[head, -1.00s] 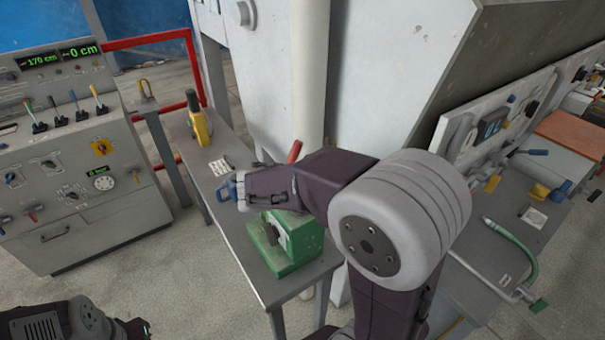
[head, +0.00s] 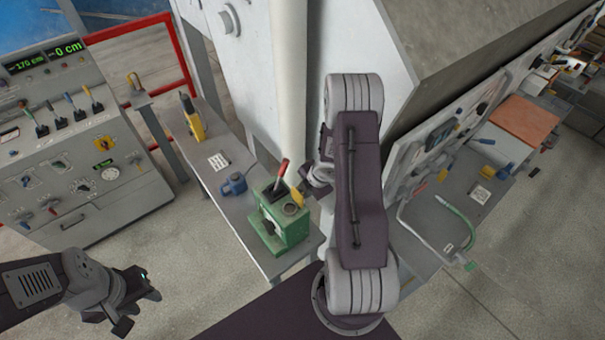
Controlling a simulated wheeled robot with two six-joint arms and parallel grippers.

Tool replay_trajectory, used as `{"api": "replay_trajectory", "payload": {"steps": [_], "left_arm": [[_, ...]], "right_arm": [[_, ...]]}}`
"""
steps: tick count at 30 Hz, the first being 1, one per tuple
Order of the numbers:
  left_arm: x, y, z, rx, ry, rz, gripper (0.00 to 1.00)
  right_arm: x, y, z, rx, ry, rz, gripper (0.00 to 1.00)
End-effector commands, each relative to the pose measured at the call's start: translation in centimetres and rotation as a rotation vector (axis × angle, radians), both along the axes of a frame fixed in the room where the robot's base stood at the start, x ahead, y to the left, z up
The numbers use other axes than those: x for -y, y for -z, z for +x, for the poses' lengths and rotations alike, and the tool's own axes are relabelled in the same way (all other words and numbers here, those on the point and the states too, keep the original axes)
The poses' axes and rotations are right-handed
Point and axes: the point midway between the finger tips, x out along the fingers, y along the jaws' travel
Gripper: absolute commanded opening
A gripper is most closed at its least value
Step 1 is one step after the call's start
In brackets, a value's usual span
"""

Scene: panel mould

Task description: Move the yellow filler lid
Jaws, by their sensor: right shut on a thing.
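The green hand pump box (head: 290,232) stands on the near end of the narrow grey bench, with a red-handled lever (head: 280,171) on top. A round filler opening (head: 291,209) shows on its top. The small yellow filler lid (head: 297,197) stands raised at the right edge of this opening. My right gripper (head: 309,182) is right beside the lid and shut on it; its fingertips are small and partly hidden by my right arm. My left gripper (head: 139,308) is low at the left, over the floor, empty with its fingers apart.
A yellow tool (head: 193,118) stands farther back. A control console (head: 75,150) is at the left, a red rail (head: 140,30) behind. A large grey mould stands behind the bench.

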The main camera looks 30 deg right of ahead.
Motion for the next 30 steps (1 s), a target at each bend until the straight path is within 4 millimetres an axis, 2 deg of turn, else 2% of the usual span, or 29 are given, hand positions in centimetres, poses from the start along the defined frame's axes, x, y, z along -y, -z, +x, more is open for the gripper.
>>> {"api": "replay_trajectory", "payload": {"steps": [1,12,30], "left_arm": [[0.0,-0.4,0.0,-0.001,0.0,0.0,0.36],[0.0,-0.4,-0.1,-0.002,0.0,0.0,0.36],[0.0,-0.4,0.0,-0.001,0.0,0.0,0.36]], "right_arm": [[0.4,-0.3,0.5,0.014,0.003,0.025,0.0],[0.9,0.6,0.6,0.0,0.001,0.177,0.0],[1.0,0.8,0.3,-0.011,0.001,0.212,0.0]]}}
